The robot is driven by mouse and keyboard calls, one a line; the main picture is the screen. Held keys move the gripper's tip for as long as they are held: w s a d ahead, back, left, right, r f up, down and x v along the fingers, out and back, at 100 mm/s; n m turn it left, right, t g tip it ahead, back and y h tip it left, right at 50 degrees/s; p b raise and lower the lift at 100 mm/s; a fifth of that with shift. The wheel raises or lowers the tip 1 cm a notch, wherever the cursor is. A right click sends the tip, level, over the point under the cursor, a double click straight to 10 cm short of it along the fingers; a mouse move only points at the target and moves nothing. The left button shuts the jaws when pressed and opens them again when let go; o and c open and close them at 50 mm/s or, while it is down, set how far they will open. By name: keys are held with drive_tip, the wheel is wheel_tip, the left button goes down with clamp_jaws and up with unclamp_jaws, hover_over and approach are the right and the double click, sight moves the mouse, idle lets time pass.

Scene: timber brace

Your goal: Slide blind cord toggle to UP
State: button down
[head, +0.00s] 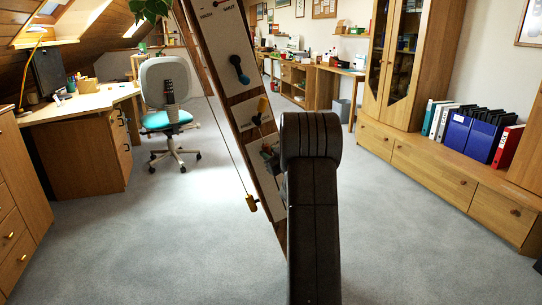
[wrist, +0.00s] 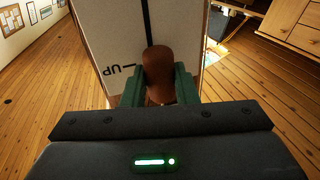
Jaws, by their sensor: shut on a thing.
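In the wrist view a brown, rounded toggle (wrist: 158,72) stands between the green fingers of my gripper (wrist: 158,88), which is shut on it. A dark line runs up from the toggle across a pale panel (wrist: 115,35). An "UP" label (wrist: 122,70), upside down, with a short tick mark, is printed just left of the toggle, about level with it. In the head view my dark arm covers part of the leaning timber brace (head: 232,101), and I cannot make out the held toggle there.
A desk (head: 85,110) and an office chair (head: 168,100) stand left, a cabinet right. The grey floor around is clear.

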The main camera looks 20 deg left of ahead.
drive_tip(key=shift+r, duration=0.4)
drive_tip(key=c, duration=1.1)
unclamp_jaws()
drive_tip(key=shift+s+a, duration=0.1)
drive_tip(key=shift+c, duration=0.2)
drive_tip(key=shift+f, duration=0.1)
drive_tip(key=shift+s+d, duration=0.15)
drive_tip(key=shift+d, duration=0.15)
drive_tip(key=p+v, duration=0.1)
drive_tip(key=v, duration=1.2)
drive_tip(key=shift+p, duration=0.3)
